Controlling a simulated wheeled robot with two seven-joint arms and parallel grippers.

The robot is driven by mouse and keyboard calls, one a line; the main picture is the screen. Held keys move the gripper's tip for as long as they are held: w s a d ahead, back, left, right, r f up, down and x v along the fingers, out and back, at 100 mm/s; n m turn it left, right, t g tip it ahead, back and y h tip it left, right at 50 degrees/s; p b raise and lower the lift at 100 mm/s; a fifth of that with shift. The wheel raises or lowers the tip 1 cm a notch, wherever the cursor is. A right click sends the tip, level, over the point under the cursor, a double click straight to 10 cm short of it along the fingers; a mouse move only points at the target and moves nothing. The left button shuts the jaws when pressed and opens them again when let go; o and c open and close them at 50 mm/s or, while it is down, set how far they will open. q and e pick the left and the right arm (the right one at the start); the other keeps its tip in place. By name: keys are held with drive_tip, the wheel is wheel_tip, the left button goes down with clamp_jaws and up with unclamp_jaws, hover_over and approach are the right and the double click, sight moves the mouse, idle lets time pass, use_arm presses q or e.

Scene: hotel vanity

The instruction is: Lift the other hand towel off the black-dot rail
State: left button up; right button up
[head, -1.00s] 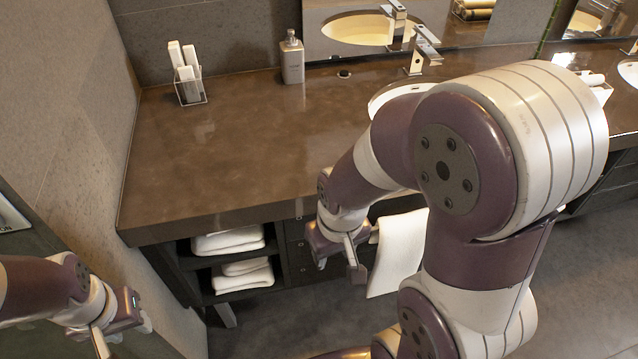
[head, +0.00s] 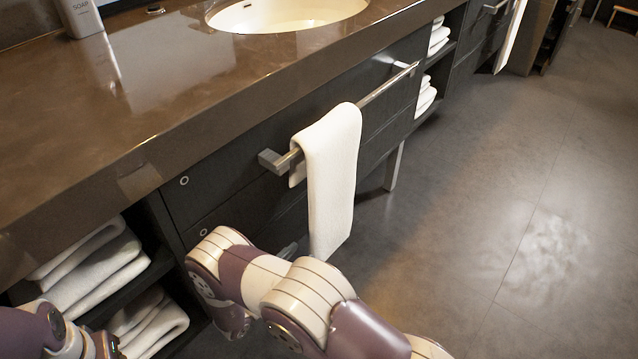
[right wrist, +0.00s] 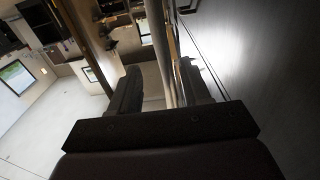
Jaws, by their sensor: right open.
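A white hand towel (head: 332,180) hangs folded over a metal rail (head: 378,90) on the dark drawer front below the basin. Small pale rings with dark centres (head: 184,181) show on the cabinet front left of the rail. My right arm is below and left of the towel in the head view, and its links largely hide the gripper. In the right wrist view my right gripper (right wrist: 160,92) has its dark fingers apart, with a narrow upright strip in line with the gap; I cannot tell whether it lies between them. My left gripper is partly visible at the lower left (head: 98,345); its jaws are unclear.
Folded towels (head: 95,270) fill open shelves at the left, and more (head: 437,40) sit on shelves beyond the rail. The brown countertop (head: 185,75) overhangs the drawers. Another white towel (head: 509,38) hangs farther right. The floor (head: 500,200) at the right is clear.

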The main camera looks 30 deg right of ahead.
sight(321, 230)
drive_tip(key=b+x, duration=0.1)
drive_tip(key=x, duration=0.2)
drive_tip(key=b+x, duration=0.1)
drive_tip(key=x, duration=0.2)
drive_tip(key=b+x, duration=0.1)
drive_tip(key=x, duration=0.2)
drive_tip(key=shift+w+a+r, duration=0.1)
drive_tip(key=shift+w, duration=0.2)
drive_tip(key=shift+w+d+r, duration=0.2)
drive_tip(key=shift+d, duration=0.2)
clamp_jaws()
